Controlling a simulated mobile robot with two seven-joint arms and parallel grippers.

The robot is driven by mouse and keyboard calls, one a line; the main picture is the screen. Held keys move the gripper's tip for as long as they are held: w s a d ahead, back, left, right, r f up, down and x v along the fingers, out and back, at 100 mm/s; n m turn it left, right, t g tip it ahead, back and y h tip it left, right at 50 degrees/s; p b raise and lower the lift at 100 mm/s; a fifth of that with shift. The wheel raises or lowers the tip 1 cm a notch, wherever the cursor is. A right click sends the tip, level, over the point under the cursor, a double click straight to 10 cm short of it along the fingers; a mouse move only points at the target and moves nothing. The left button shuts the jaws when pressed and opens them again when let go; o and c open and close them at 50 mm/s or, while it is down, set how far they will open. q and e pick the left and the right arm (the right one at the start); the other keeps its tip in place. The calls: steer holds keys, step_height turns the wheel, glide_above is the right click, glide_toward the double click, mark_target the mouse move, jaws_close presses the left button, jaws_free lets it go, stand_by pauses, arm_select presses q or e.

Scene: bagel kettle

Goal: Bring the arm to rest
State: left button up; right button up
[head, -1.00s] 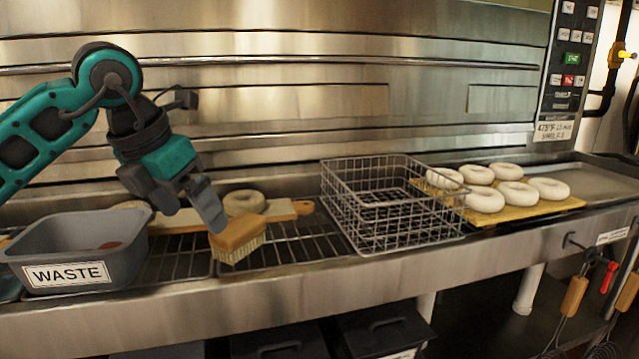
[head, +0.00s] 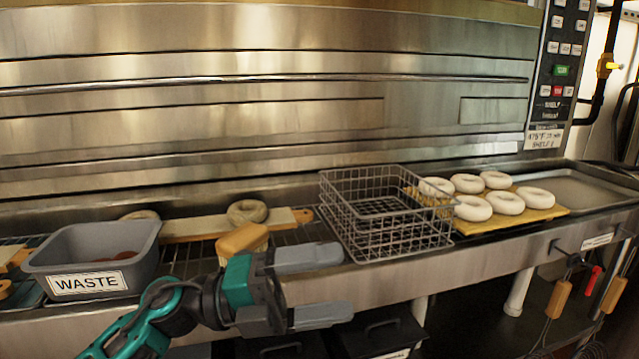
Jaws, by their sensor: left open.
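My left gripper (head: 322,287) is low in the head view, in front of the counter's front edge. Its two grey fingers point right and stand wide apart, with nothing between them. My left arm comes in from the bottom left. A brush (head: 243,240) with a tan block lies on the grate just behind the gripper, partly hidden by it. My right gripper does not show.
A grey WASTE bin (head: 140,262) stands at left. A bagel (head: 247,211) sits on a wooden board (head: 194,228). An empty wire basket (head: 440,212) is in the middle. Several pale bagels (head: 506,203) lie on a yellow board (head: 553,212) at right.

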arm_select(q)
steer(key=w+a+f+n+t+y+p, duration=0.15)
steer(key=a+f+n+t+y, duration=0.35)
steer(key=n+t, duration=0.55)
steer(key=w+a+f+n+t+y+p, duration=0.15)
steer(key=a+f+n+t+y, duration=0.4)
steer(key=n, duration=0.85)
steer(key=s+a+f+n+g+y+p, duration=0.1)
steer(key=s+a+f+n+g+y, duration=0.1)
steer(key=s+f, duration=0.5)
steer(key=s+a+f+n+g+y+p, duration=0.1)
steer(key=s+a+f+n+g+y, duration=0.2)
steer(key=f, duration=1)
steer(key=s+a+n+y, duration=0.2)
steer(key=s+n, duration=0.2)
steer(key=n, duration=0.1)
steer(key=shift+s+a+f+n+g, duration=0.3)
steer(key=shift+s+a+f+n, duration=0.05)
steer(key=shift+s, duration=0.05)
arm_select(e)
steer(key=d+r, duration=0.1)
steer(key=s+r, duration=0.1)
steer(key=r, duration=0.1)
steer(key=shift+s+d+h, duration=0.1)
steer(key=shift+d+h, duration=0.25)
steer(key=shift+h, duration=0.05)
